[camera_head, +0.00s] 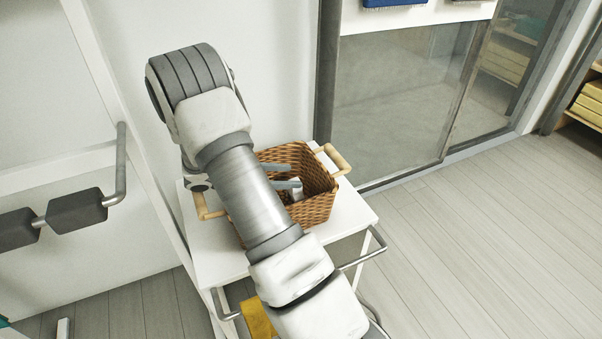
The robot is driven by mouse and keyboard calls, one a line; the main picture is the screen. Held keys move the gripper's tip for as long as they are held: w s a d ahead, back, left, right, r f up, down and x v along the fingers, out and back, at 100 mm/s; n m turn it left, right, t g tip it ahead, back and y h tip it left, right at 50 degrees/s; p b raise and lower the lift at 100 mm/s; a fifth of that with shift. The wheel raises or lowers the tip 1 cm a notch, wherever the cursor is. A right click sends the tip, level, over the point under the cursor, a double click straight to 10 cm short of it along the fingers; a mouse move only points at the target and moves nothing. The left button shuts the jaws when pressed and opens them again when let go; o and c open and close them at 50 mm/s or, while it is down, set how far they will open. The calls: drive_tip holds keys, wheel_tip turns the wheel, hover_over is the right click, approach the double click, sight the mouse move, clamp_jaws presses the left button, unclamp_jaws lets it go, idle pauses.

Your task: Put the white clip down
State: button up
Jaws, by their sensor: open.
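A brown wicker basket (318,207) with wooden handles stands on a small white table. My gripper (294,176) is over and partly within the basket, coming in from the left behind my arm. Its two grey-blue fingers are apart, so it is open. A small white item, which looks like the white clip (297,189), shows inside the basket right by the nearer finger. Whether it touches that finger or rests on the basket floor I cannot tell. My arm hides the basket's left part.
The white table top (216,262) has bare room in front of and left of the basket. A metal rail (362,254) runs along the table's right side. A glass door (400,105) stands behind. A rack with dark padded bars (76,211) is at the left.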

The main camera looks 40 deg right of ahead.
drive_tip(key=s+a+r+m+y+p, duration=0.1)
drive_tip(key=s+a+r+m+y, duration=0.25)
drive_tip(key=a+r, duration=0.55)
drive_tip(key=s+a+r+m+t+y, duration=0.8)
drive_tip(key=s+a+r+m, duration=0.3)
drive_tip(key=s+a+r, duration=0.3)
drive_tip(key=s+y, duration=0.1)
drive_tip(key=s, duration=0.1)
drive_tip(key=shift+s+r+m+t+y, duration=0.35)
drive_tip(key=shift+s+t, duration=0.05)
drive_tip(key=shift+a+r, duration=0.1)
